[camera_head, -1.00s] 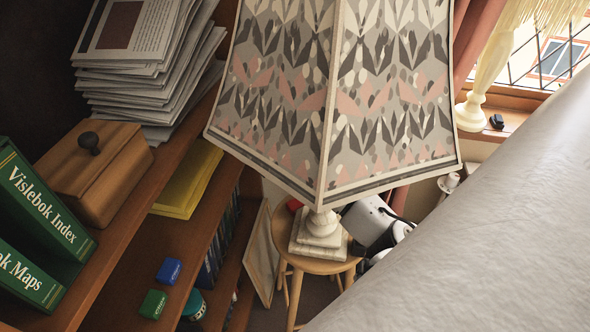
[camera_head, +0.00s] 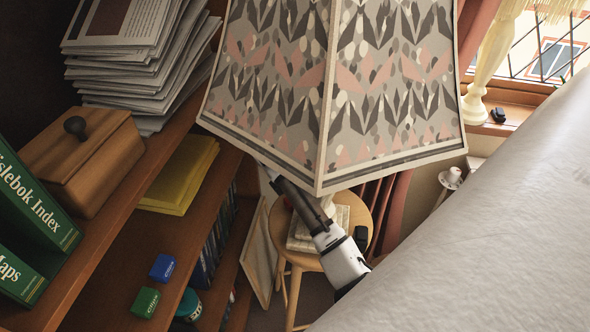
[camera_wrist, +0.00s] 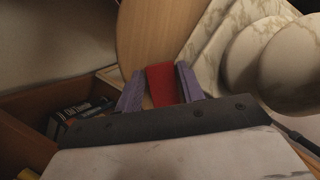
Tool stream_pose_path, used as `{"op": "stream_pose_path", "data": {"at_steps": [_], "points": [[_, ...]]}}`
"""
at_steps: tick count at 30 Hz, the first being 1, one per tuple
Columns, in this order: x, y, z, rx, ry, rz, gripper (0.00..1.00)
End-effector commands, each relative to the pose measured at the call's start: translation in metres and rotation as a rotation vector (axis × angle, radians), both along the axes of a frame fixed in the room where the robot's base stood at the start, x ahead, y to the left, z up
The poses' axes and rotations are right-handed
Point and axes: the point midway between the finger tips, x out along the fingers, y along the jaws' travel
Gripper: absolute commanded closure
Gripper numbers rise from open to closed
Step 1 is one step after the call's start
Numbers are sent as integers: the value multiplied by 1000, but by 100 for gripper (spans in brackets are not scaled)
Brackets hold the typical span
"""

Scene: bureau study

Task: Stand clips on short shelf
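A blue clip box (camera_head: 163,267) and a green clip box (camera_head: 145,302) stand side by side on the lower wooden shelf (camera_head: 110,262). A red box (camera_wrist: 162,84) shows in the wrist view, over the round wooden stool top (camera_wrist: 150,30) near a pale marble lamp base (camera_wrist: 215,45). My gripper (camera_wrist: 160,70) has its two purple fingers on either side of the red box, seemingly with slim gaps. In the head view the red box and my gripper's fingers are hidden; part of my arm (camera_head: 335,250) shows in front of the stool.
A patterned lampshade (camera_head: 335,90) hangs over the stool (camera_head: 275,222) and blocks much of the head view. A yellow pad (camera_head: 180,175) lies behind the boxes on the shelf. A wooden box (camera_head: 85,160), green books (camera_head: 35,215) and stacked papers (camera_head: 135,60) fill the upper shelf.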

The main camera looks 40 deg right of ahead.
Motion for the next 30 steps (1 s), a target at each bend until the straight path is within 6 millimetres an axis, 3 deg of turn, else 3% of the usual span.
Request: {"op": "stream_pose_path", "data": {"at_steps": [11, 19, 30], "points": [[-1, -7, -11, -2, 0, -1, 62], [-1, -7, -11, -2, 0, -1, 94], [-1, -7, -1, -2, -1, 0, 94]]}}
